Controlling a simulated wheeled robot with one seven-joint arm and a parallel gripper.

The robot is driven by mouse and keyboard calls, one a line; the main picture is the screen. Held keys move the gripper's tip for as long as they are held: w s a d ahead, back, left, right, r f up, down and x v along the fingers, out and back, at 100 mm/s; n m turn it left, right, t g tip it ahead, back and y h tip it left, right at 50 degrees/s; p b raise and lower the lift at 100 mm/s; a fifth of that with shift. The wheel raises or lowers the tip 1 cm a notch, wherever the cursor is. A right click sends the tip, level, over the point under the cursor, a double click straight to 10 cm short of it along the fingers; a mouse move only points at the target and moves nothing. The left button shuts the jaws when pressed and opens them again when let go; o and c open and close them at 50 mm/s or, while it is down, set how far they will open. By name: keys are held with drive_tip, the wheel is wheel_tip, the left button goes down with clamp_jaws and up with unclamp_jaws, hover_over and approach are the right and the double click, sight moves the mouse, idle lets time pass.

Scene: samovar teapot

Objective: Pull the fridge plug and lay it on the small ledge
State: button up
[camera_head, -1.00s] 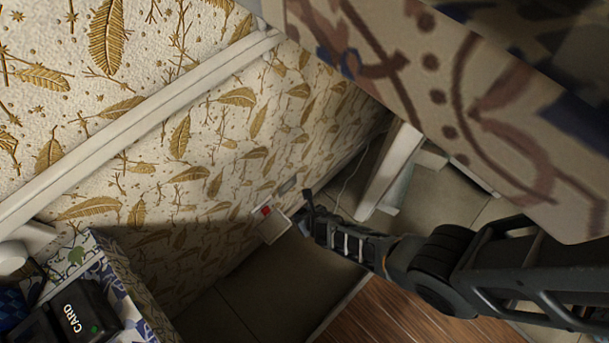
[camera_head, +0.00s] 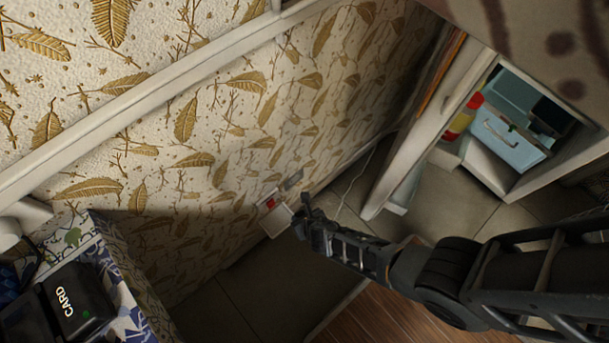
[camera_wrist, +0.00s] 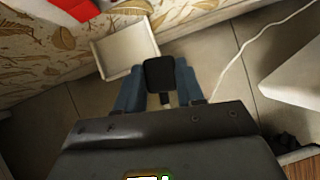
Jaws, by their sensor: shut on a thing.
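My gripper (camera_head: 302,208) is low by the wall, beside a small white ledge (camera_head: 278,222). In the wrist view its blue fingers (camera_wrist: 158,88) are shut on a black plug (camera_wrist: 159,73). The plug shows just right of the ledge's raised rim (camera_wrist: 104,62); I cannot tell its height over the ledge. The ledge looks empty. The plug's pins are hidden. A white cable (camera_wrist: 232,58) runs from behind my gripper up to the right. A grey plate (camera_head: 292,179), perhaps the socket, is on the wall above the ledge.
A red piece (camera_head: 270,203) sits on the wall at the ledge, also in the wrist view (camera_wrist: 58,10). A white cabinet, seemingly the fridge (camera_head: 415,150), stands right with shelves visible. A patterned box (camera_head: 120,285) with a black CARD device (camera_head: 75,300) is lower left. Tiled floor (camera_head: 275,285) lies below.

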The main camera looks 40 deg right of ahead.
drive_tip(key=a+f+b, duration=0.2)
drive_tip(key=a+b, duration=0.2)
drive_tip(key=a, duration=0.2)
drive_tip(key=shift+f, duration=0.35)
idle(0.8)
drive_tip(key=shift+w+d+f, duration=0.1)
drive_tip(key=shift+w, duration=0.05)
drive_tip(key=w, duration=0.1)
drive_tip(key=w+d, duration=0.1)
drive_tip(key=w+b, duration=0.1)
drive_tip(key=shift+w+d+f, duration=0.15)
drive_tip(key=shift+f, duration=0.25)
drive_tip(key=shift+w+f+b, duration=0.15)
drive_tip(key=shift+w+b, duration=0.15)
drive_tip(key=shift+w, duration=0.8)
drive_tip(key=shift+a, duration=0.2)
drive_tip(key=shift+f, duration=0.1)
